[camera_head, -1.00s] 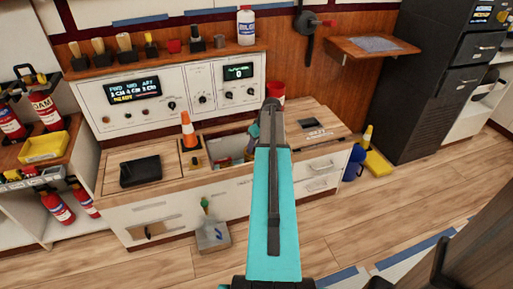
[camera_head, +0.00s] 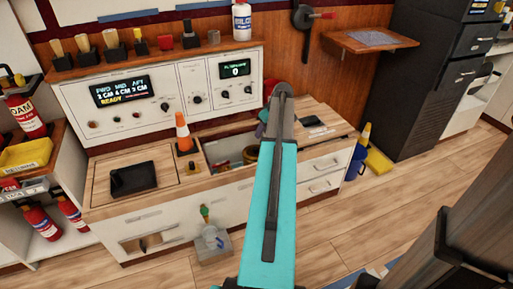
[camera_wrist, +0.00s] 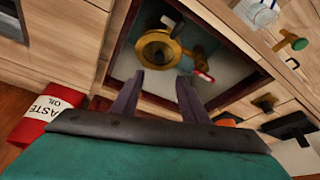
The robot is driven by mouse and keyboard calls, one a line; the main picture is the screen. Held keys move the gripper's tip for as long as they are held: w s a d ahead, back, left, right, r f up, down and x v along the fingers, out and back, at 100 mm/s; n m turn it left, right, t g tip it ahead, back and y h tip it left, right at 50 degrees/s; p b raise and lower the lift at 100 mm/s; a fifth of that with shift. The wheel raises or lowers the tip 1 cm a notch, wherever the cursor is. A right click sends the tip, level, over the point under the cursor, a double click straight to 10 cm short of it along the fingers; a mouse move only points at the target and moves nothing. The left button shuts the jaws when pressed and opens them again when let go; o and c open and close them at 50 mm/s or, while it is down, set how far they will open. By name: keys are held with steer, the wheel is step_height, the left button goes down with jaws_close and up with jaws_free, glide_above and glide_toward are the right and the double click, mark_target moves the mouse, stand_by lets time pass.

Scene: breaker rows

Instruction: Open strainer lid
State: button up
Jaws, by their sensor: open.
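In the wrist view a round brass strainer body (camera_wrist: 158,50) with a dark open centre sits inside a recess in the counter.
A red-handled part (camera_wrist: 203,75) lies close right of the fingers. The recess has dark red edges (camera_wrist: 112,45). A waste oil can (camera_wrist: 48,113) stands at left.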

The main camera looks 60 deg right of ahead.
mark_target(255, 148)
steer(key=b+x, duration=0.3)
steer(key=x, duration=1)
steer(key=shift+d+f, duration=0.15)
steer(key=shift+f, duration=0.25)
steer(key=shift+c, duration=0.5)
jaws_close()
steer(key=shift+r, duration=0.1)
